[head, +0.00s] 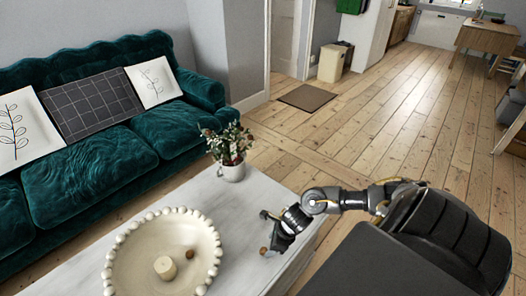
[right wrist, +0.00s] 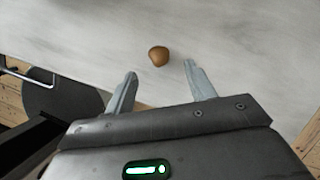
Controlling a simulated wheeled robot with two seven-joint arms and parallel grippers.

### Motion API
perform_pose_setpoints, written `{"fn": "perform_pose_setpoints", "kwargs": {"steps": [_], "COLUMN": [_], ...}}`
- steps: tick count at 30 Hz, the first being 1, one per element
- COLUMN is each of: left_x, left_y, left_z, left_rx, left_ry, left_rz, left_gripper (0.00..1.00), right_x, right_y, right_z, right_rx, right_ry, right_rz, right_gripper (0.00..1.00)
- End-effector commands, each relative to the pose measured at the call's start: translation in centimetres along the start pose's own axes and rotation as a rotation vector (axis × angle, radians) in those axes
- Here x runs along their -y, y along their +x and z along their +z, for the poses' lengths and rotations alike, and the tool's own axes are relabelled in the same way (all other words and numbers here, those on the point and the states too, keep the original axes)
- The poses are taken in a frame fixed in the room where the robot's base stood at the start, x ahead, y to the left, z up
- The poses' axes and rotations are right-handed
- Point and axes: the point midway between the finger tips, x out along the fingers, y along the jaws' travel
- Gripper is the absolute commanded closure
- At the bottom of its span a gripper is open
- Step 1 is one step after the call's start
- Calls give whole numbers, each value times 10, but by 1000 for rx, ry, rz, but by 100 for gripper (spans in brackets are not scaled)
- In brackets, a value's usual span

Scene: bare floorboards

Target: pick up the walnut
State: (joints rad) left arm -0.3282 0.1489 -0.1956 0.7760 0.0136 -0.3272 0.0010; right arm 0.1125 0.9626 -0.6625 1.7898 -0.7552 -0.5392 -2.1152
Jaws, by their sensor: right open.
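A small brown walnut (head: 263,251) lies on the white table, close to the fingertips of my right gripper. In the right wrist view the walnut (right wrist: 158,56) is just beyond the gap between the two fingers and apart from both. My right gripper (head: 270,233) is open and empty, and its spread fingers also show in the right wrist view (right wrist: 160,70). Another small brown, nut-like thing (head: 190,254) lies inside the beaded bowl. My left gripper is not in view.
The white table (head: 210,200) also bears the cream beaded bowl (head: 122,262) with a pale candle (head: 165,267), and a potted plant (head: 233,170). A green sofa (head: 100,165) stands behind. The tabletop around the walnut is clear.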

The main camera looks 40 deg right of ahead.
Motion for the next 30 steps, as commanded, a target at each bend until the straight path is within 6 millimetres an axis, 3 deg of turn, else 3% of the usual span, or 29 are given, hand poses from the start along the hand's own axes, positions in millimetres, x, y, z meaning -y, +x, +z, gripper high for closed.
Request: {"fn": "perform_pose_setpoints", "kwargs": {"steps": [3,7,15,24,30], "left_x": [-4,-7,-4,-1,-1], "left_y": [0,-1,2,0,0], "left_z": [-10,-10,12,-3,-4], "left_rx": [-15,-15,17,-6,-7], "left_ry": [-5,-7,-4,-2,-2], "left_rz": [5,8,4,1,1], "left_gripper": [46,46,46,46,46], "right_x": [0,-1,-2,-2,-2], "right_y": [2,10,48,54,54], "right_z": [0,2,4,4,4], "right_rx": [1,1,2,1,1], "right_ry": [0,4,3,0,0], "right_rz": [0,1,0,-1,-1], "right_gripper": [45,45,45,45,69]}}
